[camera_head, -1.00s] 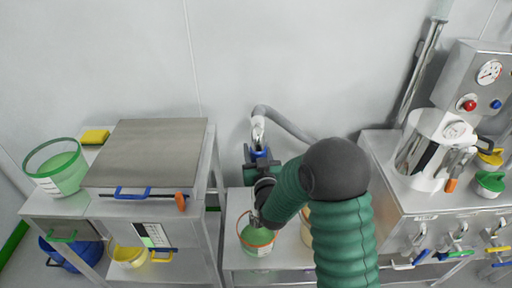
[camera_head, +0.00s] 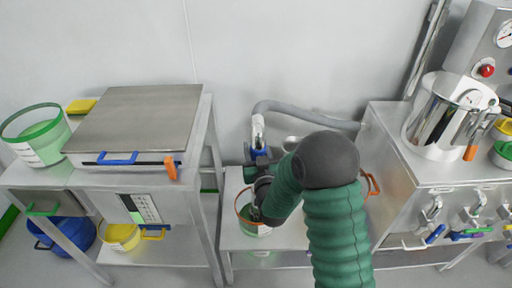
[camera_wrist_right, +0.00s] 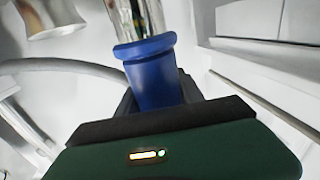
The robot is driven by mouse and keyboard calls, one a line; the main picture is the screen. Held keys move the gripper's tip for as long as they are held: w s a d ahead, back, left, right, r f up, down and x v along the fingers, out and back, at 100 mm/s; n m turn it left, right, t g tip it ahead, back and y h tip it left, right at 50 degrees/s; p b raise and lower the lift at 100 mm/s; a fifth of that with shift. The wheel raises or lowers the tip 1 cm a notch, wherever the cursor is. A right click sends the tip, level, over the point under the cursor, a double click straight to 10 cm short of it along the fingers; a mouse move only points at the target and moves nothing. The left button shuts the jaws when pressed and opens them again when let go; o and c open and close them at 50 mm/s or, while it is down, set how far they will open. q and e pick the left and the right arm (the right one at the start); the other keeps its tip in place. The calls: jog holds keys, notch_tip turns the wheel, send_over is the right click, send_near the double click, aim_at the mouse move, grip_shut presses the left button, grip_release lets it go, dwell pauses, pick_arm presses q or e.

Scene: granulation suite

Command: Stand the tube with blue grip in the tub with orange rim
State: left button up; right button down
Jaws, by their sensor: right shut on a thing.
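The tube with blue grip (camera_head: 258,131) is upright in the head view, its pale upper part curving into a grey hose. My right gripper (camera_head: 258,160) is shut on its blue grip, which fills the jaws in the right wrist view (camera_wrist_right: 153,72); shiny metal continues beyond the grip. The tub with orange rim (camera_head: 244,220) stands on the low bench below the gripper, with green contents inside. My right arm covers part of the tub, and I cannot tell whether the tube's lower end is inside it. My left gripper is not in view.
The grey hose (camera_head: 310,112) runs along the wall to the right. A steel-topped cart (camera_head: 140,115) with a green-rimmed tub (camera_head: 37,140) stands left. A metal cabinet (camera_head: 390,150) bearing a steel vessel (camera_head: 437,120) stands right. My arm hides part of the bench.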

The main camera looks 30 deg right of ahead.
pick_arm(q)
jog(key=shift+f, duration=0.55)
pick_arm(e)
jog(key=shift+f, duration=0.5)
jog(key=c, duration=0.7)
grip_release()
jog(key=shift+o, duration=0.2)
jog(key=shift+f, duration=0.15)
